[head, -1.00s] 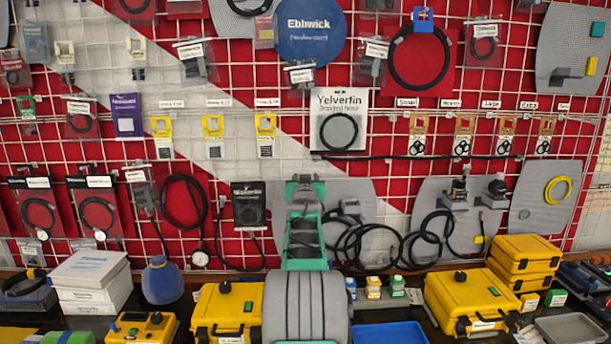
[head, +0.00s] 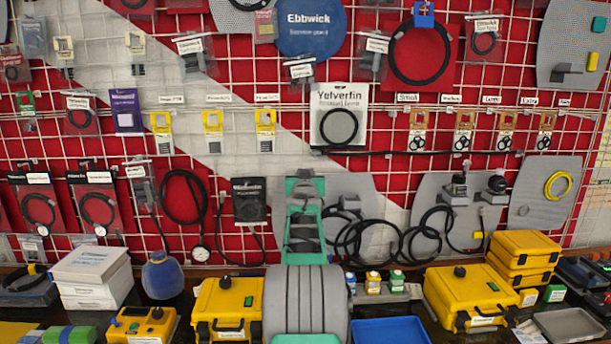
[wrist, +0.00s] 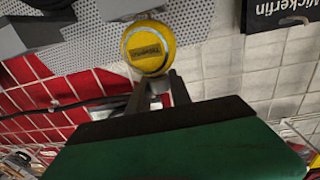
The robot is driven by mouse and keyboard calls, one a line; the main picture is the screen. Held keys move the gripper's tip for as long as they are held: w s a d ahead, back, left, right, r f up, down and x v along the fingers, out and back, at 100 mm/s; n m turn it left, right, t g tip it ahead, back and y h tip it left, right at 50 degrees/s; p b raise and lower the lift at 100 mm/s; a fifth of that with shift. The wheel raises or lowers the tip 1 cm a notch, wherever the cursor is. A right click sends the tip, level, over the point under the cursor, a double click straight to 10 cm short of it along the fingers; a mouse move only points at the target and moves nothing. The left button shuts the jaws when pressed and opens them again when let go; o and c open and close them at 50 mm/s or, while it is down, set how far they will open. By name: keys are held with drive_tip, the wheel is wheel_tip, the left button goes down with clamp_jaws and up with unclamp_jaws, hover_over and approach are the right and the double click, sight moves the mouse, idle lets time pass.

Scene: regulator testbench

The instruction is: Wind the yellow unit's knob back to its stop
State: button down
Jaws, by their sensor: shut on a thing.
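In the wrist view, the yellow unit (wrist: 150,46) shows as a round yellow body with a dark label on its face, in front of a grey perforated panel. My gripper (wrist: 157,84) reaches up to its lower edge with two dark fingers close together. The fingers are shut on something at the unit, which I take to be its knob. The knob itself is hidden by the fingers and the yellow body, so its turn position cannot be seen. In the head view my green and grey arm covers this spot, and neither the fingers nor the unit can be made out.
Grey blocks (wrist: 30,32) sit beside the unit on the panel in the wrist view. Black hoses (head: 365,240) hang right of my arm. Yellow cases (head: 468,296), small bottles (head: 373,282) and a blue tray (head: 390,331) crowd the bench.

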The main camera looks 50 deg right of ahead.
drive_tip(key=shift+f, duration=0.15)
drive_tip(key=shift+s+d+f+n+t+y+b, duration=0.15)
drive_tip(key=shift+n+t+y+b, duration=0.3)
drive_tip(key=shift+b, duration=0.3)
drive_tip(key=shift+n+t+y+b, duration=0.75)
drive_tip(key=shift+t+y, duration=0.1)
drive_tip(key=shift+t, duration=0.1)
drive_tip(key=shift+r+n+t+y+p, duration=0.2)
drive_tip(key=shift+n+t+y, duration=0.25)
drive_tip(key=shift+y, duration=0.1)
drive_tip(key=shift+r+n+t+y+p, duration=0.2)
drive_tip(key=shift+n+t+y, duration=0.15)
drive_tip(key=shift+n+y, duration=0.15)
drive_tip(key=shift+f+n+t+y+p, duration=0.1)
drive_tip(key=shift+n+t+y+p, duration=0.3)
drive_tip(key=shift+y, duration=0.35)
drive_tip(key=c, duration=1.2)
unclamp_jaws()
drive_tip(key=shift+o, duration=0.2)
